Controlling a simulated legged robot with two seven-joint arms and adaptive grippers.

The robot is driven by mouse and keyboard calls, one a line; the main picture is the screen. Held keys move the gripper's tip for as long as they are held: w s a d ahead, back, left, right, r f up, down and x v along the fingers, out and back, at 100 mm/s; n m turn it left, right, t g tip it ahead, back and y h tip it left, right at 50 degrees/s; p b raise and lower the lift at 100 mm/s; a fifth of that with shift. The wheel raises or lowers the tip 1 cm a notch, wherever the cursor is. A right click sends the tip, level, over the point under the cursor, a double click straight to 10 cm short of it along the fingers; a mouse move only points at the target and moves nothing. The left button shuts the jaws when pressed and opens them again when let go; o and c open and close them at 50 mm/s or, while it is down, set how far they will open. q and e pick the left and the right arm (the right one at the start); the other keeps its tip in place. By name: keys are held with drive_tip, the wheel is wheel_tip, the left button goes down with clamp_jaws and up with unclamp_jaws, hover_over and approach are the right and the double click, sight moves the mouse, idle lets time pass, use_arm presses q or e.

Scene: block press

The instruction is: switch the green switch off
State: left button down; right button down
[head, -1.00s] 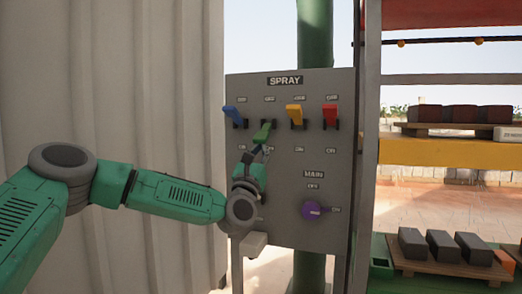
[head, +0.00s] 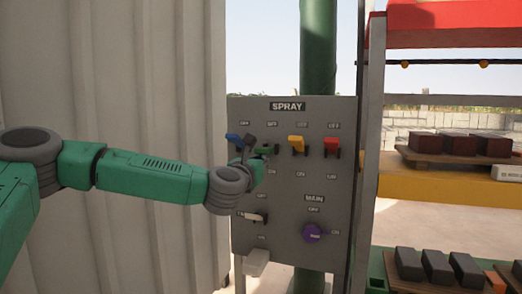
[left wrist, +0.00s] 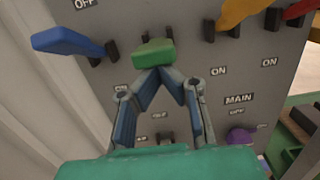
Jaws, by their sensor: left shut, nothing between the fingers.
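The green switch (head: 266,149) is second from the left in the panel's upper row and partly hidden by my left gripper in the head view. In the left wrist view its green handle (left wrist: 153,53) hangs below its slot, toward the ON side. My left gripper (left wrist: 160,70) is shut and empty, with its fingertips right at the handle's lower edge; I cannot tell whether they touch. In the head view the left gripper (head: 249,143) is small and dark in front of the panel. My right gripper is not in view.
The grey SPRAY panel (head: 290,255) also bears blue (head: 233,138), yellow (head: 296,143) and red (head: 331,145) switches, a purple MAIN knob (head: 312,233) and a white lever (head: 254,217). A corrugated wall (head: 130,80) stands left. Shelves with blocks stand right.

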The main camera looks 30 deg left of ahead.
use_arm(q)
wheel_tip(320, 180, up, 3)
drive_tip(key=g+p, duration=0.3)
drive_tip(key=p, duration=0.1)
drive_tip(key=shift+r+h+p, duration=0.15)
drive_tip(key=shift+h+p, duration=0.25)
drive_tip(key=shift+w+r, duration=0.15)
drive_tip(key=shift+r, duration=0.1)
drive_tip(key=shift+a+r+p, duration=0.1)
drive_tip(key=shift+r+p, duration=0.1)
drive_tip(key=shift+p, duration=0.1)
